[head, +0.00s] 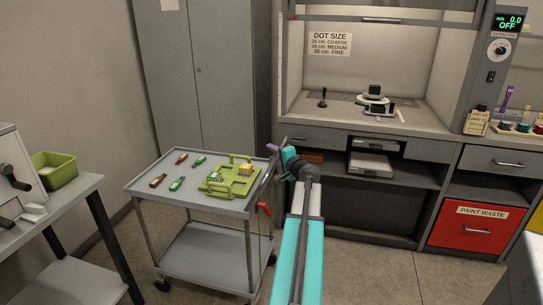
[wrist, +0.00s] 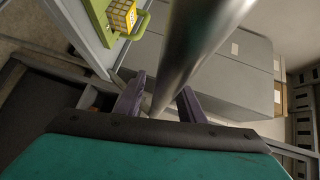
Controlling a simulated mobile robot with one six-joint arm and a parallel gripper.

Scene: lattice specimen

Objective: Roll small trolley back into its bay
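The small trolley (head: 150,190) is grey with two shelves and castors, and stands left of the fume hood bench. Its top carries several brown and green bottles and a green carrier (head: 232,184) holding yellow-topped items. My gripper (head: 273,150) is at the trolley's right end, by the push handle. In the wrist view, the purple fingers of my gripper (wrist: 160,88) are spread apart. A metal bar (wrist: 205,40), seemingly the trolley's handle, runs between or just beyond them, with a gap at the left finger. Firm contact is not visible. I cannot tell which space is the bay.
The fume hood bench has a dark open space (head: 368,207) below. A red paint waste drawer (head: 476,229) is at right. A side table (head: 72,205) with a green bin (head: 57,175) stands left. A grey cabinet (head: 205,75) stands behind the trolley. Floor (head: 385,270) is clear in front of the bench.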

